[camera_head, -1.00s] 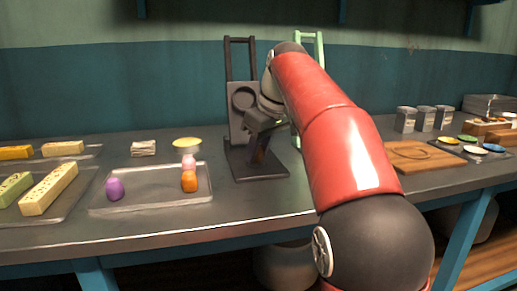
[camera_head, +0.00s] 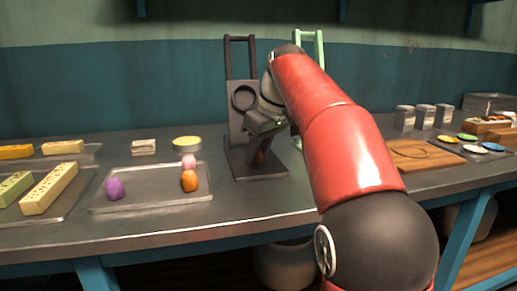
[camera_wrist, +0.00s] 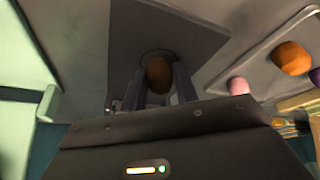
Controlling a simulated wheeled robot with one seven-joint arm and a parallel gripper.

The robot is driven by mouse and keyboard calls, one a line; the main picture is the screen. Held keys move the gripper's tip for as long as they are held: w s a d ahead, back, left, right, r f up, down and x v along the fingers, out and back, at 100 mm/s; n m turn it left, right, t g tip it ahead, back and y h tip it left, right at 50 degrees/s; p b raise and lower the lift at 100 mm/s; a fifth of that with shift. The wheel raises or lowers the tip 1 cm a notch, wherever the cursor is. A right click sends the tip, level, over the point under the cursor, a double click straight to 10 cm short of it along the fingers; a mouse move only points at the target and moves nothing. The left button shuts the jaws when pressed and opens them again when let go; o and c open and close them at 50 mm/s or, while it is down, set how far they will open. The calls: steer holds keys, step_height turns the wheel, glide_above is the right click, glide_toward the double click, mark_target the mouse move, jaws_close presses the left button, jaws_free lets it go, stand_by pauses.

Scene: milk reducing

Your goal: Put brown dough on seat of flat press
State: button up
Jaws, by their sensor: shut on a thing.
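The brown dough (camera_wrist: 158,74) is a small rounded lump between the two fingers of my gripper (camera_wrist: 163,85) in the wrist view. My gripper is shut on it. The dark flat press (camera_head: 239,121) stands open at the middle of the counter in the head view, with its hinged plate upright at the back. Its flat base (camera_wrist: 125,35) shows under the dough in the wrist view, with the round seat (camera_wrist: 150,53) right around or below the lump. My gripper (camera_head: 260,155) points down over the base. I cannot tell whether the dough touches the seat.
A clear tray (camera_head: 150,202) left of the press holds purple (camera_head: 115,188), orange (camera_head: 190,181) and pink (camera_head: 188,161) dough. A yellow-topped round dish (camera_head: 187,143) stands behind it. A green-handled press (camera_head: 308,42) is partly hidden behind my arm. A wooden board (camera_head: 415,157) lies at right.

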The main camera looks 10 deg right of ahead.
steer(key=shift+f, duration=0.1)
stand_by(0.6)
steer(key=o, duration=1.5)
step_height(320, 180, up, 3)
steer(key=p, duration=0.2)
steer(key=shift+f+p, duration=0.2)
steer(key=shift+p, duration=0.2)
steer(key=shift+r, duration=2.2)
steer(key=shift+s, duration=0.1)
